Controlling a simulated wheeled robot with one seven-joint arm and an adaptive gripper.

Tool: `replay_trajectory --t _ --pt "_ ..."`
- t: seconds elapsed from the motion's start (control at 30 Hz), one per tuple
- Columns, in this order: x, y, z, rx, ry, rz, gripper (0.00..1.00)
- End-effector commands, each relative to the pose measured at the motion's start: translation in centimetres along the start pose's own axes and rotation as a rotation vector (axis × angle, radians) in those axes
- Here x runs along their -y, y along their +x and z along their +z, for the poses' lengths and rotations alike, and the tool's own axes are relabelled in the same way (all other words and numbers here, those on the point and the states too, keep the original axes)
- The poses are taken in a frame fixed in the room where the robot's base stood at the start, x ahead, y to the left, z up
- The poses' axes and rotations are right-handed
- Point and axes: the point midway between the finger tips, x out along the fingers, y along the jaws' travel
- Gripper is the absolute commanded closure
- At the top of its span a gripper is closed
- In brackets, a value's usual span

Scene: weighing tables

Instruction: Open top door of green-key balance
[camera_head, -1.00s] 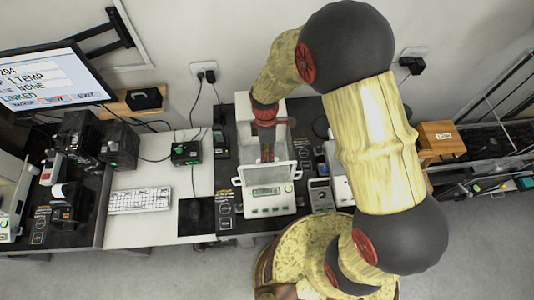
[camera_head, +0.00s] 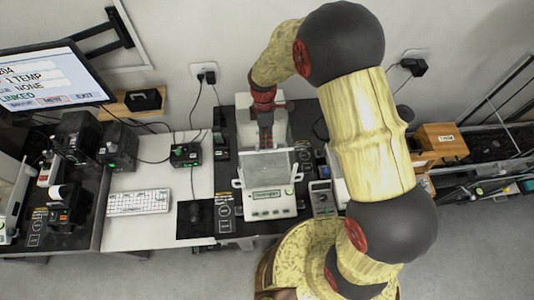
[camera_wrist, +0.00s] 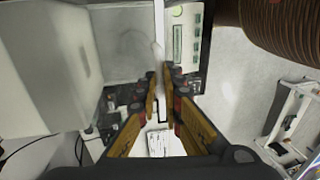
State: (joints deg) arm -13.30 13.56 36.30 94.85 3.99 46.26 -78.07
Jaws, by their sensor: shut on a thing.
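The balance (camera_head: 268,203) with green keys stands on the dark middle table, its display lit green. Its glass chamber is behind the front panel, with a pale top pane (camera_head: 266,166) over it. My gripper (camera_head: 265,146) reaches down from behind to the chamber's back part. In the wrist view the fingers (camera_wrist: 162,84) are shut on a thin pale edge, apparently the top door's handle; the fingers hide most of it. The balance's display panel (camera_wrist: 178,42) lies just right of the fingertips and the clear chamber (camera_wrist: 135,45) to the left.
A keyboard (camera_head: 138,201) and a black box with a green display (camera_head: 185,154) are to the left. A small grey device (camera_head: 322,197) stands close to the balance's right side. A monitor (camera_head: 50,75) is at far left. My arm covers the right.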

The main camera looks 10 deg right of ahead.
Motion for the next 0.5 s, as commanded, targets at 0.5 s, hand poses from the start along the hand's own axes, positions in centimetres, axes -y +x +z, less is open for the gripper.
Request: replay_trajectory --t 0.5 --pt "-10.0 -1.9 0.1 -0.001 0.002 0.000 1.00"
